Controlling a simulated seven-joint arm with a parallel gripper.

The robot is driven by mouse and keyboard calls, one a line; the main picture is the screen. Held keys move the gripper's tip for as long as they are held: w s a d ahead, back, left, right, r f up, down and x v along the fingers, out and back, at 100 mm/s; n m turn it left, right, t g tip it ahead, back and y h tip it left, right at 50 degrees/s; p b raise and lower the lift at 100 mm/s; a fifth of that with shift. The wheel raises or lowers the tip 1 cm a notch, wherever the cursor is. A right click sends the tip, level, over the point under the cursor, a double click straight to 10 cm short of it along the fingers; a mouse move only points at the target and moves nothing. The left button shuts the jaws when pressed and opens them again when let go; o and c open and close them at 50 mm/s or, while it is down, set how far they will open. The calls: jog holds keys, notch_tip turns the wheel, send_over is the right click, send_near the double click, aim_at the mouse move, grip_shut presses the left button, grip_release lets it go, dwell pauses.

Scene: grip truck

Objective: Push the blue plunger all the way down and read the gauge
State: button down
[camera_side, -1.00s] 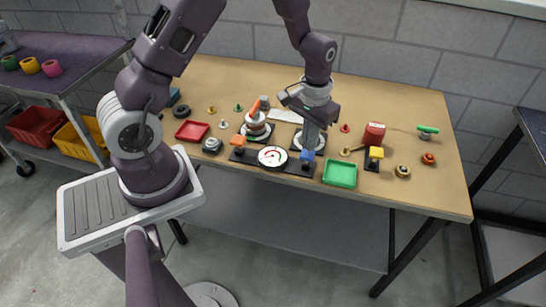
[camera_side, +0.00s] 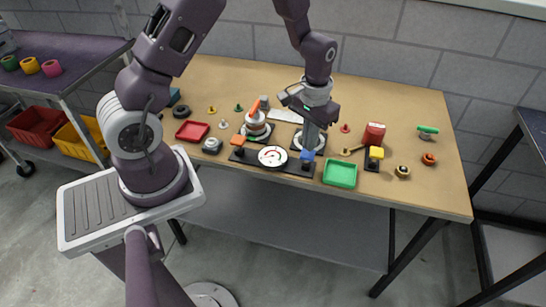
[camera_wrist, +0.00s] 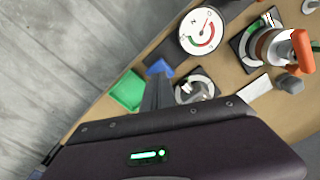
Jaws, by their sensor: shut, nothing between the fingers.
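The blue plunger (camera_side: 307,155) stands at the right end of a dark base plate near the table's front edge. It also shows in the wrist view (camera_wrist: 159,68). The round white gauge (camera_side: 272,157) sits on the same plate, left of the plunger. In the wrist view the gauge (camera_wrist: 199,35) shows red and green arcs and a thin needle; the reading is too small to tell. My gripper (camera_side: 309,147) is shut and empty, pointing down with its fingertips at the plunger's top. The fingers partly hide the plunger, and I cannot tell contact or how far down it is.
An orange-handled valve (camera_side: 255,122) stands behind the gauge. A red tray (camera_side: 192,131) lies farther left. The right table corner is clear.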

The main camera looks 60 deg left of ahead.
jog(key=shift+f, duration=2)
jog(key=shift+r, duration=2)
jog(key=shift+r, duration=2.5)
